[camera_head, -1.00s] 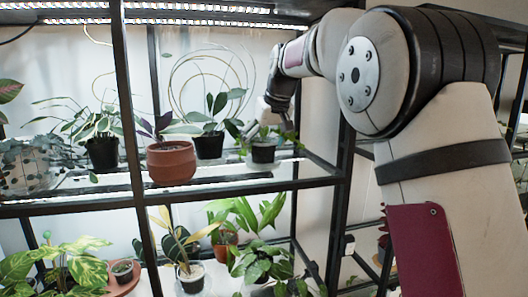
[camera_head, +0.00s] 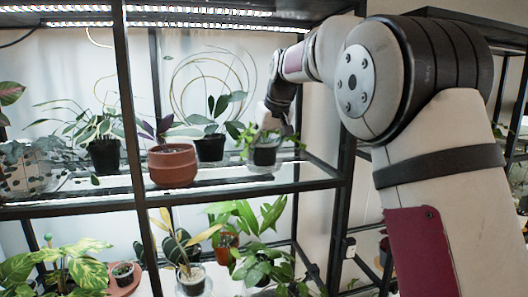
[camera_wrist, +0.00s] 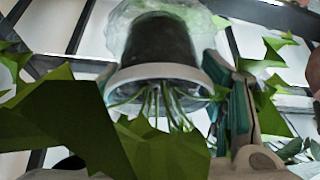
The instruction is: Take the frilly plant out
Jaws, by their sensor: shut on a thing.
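The frilly plant (camera_head: 247,139) has bright green leaves and grows from a dark pot (camera_head: 265,156) at the right end of the upper shelf. My gripper (camera_head: 268,130) reaches down onto it from above and is shut on it. In the wrist view the pot (camera_wrist: 158,42) appears upside down, its pale rim toward me and stems coming out. One finger shows at the right of the rim; the other is mostly hidden by leaves (camera_wrist: 150,148). A clear saucer (camera_wrist: 205,25) surrounds the pot's base. I cannot tell whether the pot is clear of it.
A dark-potted plant (camera_head: 210,148) and a terracotta pot (camera_head: 173,166) stand close to the left. The black rack post (camera_head: 343,170) is close on the right. Several plants fill the shelf below. A light strip (camera_head: 200,20) runs overhead.

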